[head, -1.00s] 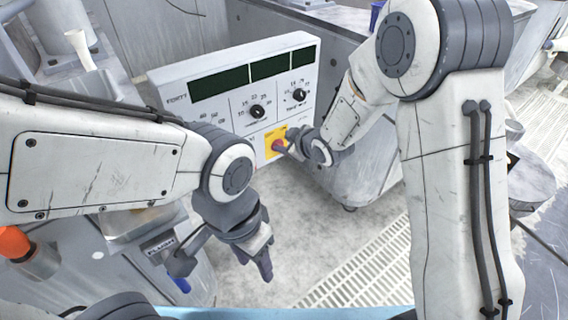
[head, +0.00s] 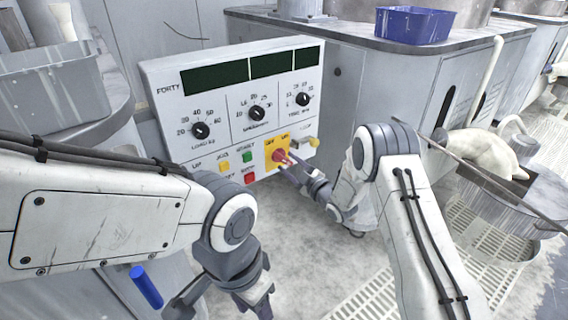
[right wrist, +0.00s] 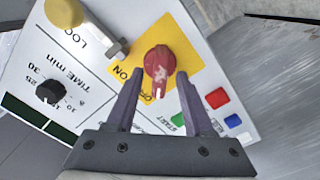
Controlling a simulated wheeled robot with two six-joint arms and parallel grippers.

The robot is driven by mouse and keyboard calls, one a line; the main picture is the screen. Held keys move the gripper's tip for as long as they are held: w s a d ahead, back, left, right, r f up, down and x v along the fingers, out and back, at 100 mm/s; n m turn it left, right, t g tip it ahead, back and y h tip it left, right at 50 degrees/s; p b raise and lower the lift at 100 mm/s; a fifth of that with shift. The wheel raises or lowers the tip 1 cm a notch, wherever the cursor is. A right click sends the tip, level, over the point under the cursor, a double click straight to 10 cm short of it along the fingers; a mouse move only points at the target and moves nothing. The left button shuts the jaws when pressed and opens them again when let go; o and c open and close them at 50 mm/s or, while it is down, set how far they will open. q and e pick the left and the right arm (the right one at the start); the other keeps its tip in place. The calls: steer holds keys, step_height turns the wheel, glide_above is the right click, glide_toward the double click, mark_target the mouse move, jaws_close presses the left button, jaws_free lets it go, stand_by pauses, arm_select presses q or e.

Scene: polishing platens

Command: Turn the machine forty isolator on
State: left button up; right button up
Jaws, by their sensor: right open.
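The machine forty panel (head: 215,130) is white and marked FORTY. Its isolator is a red rotary knob (head: 279,155) on a yellow plate (head: 270,146) at the panel's lower right. In the right wrist view the red knob (right wrist: 158,62) shows its white mark at the OFF label; ON is beside it. My right gripper (head: 289,166) is open and empty in front of the knob. In the wrist view its fingertips (right wrist: 158,78) lie either side of the knob; contact is not visible. My left gripper (head: 222,305) hangs open and empty at the lower left of the panel.
A yellow-topped lock part (head: 313,142) sticks out right of the isolator; it also shows in the wrist view (right wrist: 65,12). Green and red buttons (head: 248,157) and black dials (head: 257,114) are on the panel. A blue bin (head: 415,24) stands on the cabinet behind. Floor in front is clear.

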mark_target(288, 162)
steer(key=shift+x, duration=1.55)
jaws_close()
